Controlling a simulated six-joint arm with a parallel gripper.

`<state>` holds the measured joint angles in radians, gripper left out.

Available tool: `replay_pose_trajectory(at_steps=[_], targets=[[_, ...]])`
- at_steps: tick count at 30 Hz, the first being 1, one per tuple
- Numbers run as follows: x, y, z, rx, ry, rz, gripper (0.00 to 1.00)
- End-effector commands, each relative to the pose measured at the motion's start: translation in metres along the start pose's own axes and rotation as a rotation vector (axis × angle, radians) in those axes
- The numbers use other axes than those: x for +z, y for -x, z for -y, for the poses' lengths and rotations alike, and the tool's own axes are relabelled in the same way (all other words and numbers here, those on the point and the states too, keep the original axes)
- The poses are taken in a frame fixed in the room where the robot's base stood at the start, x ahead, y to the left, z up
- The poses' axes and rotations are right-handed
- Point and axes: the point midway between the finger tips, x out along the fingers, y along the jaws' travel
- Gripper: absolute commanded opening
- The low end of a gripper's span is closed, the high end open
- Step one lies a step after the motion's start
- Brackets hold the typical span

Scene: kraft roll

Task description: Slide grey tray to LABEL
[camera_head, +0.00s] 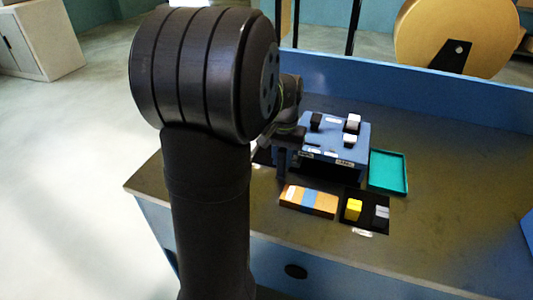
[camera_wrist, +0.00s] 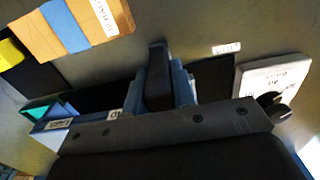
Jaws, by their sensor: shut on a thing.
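I cannot pick out the grey tray with certainty in either view. My gripper (camera_head: 284,163) is low over the bench at the left of a blue box (camera_head: 336,139), partly hidden by my own arm. White labels show on the front of the blue box, one reading something like LABEL (camera_head: 345,163). Another white label (camera_wrist: 227,48) lies on the bench in the wrist view.
A teal tray (camera_head: 388,172) is right of the box. A white box (camera_wrist: 272,74) is near the gripper. The bench's right side is clear.

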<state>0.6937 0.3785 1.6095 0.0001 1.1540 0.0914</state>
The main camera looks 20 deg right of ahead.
Motion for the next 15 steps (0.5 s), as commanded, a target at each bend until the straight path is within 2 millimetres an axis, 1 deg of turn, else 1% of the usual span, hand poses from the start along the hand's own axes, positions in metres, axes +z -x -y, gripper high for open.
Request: replay_pose_trajectory(at_steps=[1,6,12,15], targets=[[0.000,0.001,-0.016,0.000,-0.008,-0.001,0.00],[0.000,0.001,-0.062,0.000,-0.008,0.000,0.00],[0.000,0.001,-0.110,0.000,-0.007,-0.001,0.00],[0.000,0.001,-0.130,0.000,-0.005,-0.001,0.00]])
